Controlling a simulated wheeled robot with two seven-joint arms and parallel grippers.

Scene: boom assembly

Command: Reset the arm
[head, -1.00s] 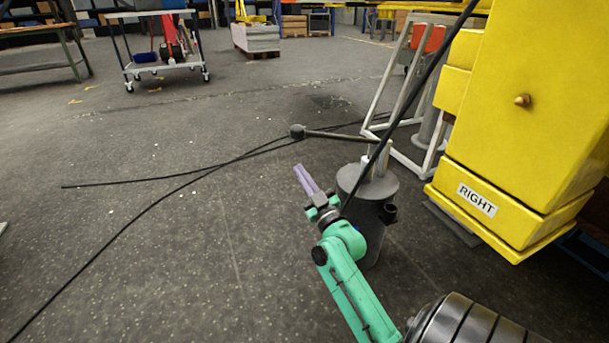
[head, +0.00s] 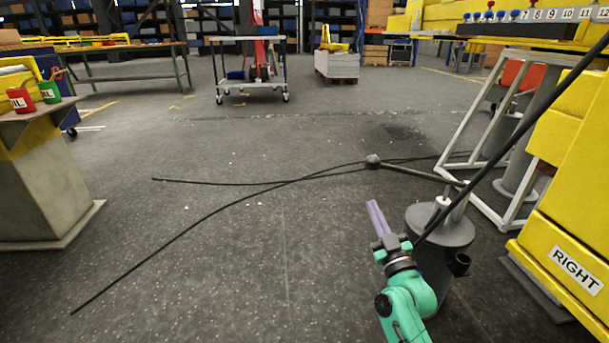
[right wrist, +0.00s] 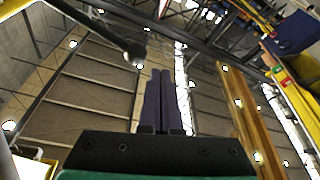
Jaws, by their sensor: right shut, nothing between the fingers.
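My right arm, green with a dark wrist, rises from the bottom of the head view. Its gripper (head: 377,217) has two purple fingers lying side by side, shut with nothing between them, in front of the grey floor. In the right wrist view the fingers (right wrist: 162,100) point up toward the ceiling, pressed together. A grey cylinder post (head: 440,226) stands just right of the gripper, apart from it as far as I can tell. My left gripper is not in view.
A yellow cabinet labelled RIGHT (head: 576,270) and a white frame (head: 470,185) stand at the right. Long black rods or cables (head: 230,205) cross the floor area. A pedestal (head: 40,185) with red and green cans is at left. A wheeled cart (head: 249,75) is behind. The middle floor is open.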

